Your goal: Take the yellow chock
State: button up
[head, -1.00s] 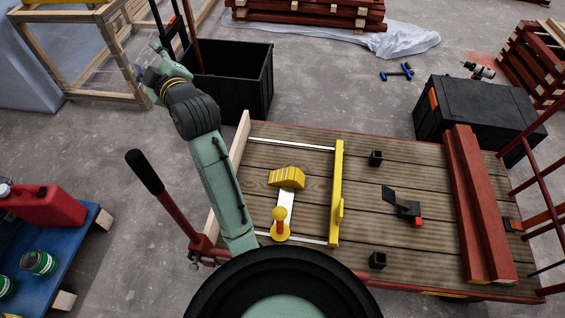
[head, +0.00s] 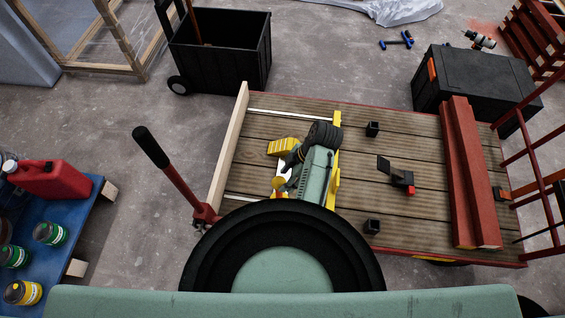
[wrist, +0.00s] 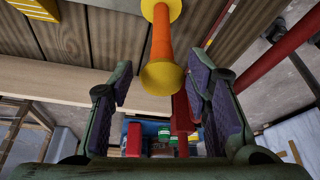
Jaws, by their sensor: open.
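The yellow chock (head: 282,146) is a ribbed wedge on the plank deck of the cart, left of the yellow crossbar. My arm partly covers its right side. In the wrist view a striped yellow corner of it (wrist: 36,9) shows at the top left, outside the fingers. My gripper (wrist: 160,88) is open, with nothing held. An orange-stemmed handle with a yellow knob (wrist: 162,76) stands in line with the gap between its fingers; I cannot tell how far away it is. In the head view my arm hides most of this handle and the fingers.
The yellow crossbar (head: 336,150) stands right of my arm. A pale end board (head: 229,150) edges the deck at left. Black sockets (head: 372,129), a black-and-red fitting (head: 398,175) and red beams (head: 470,175) lie to the right. Deck between them is bare.

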jog(key=x, duration=0.8)
jog(key=shift+d+f, duration=0.15)
jog(key=shift+d, duration=0.15)
jog(key=shift+c, duration=0.4)
grip_shut()
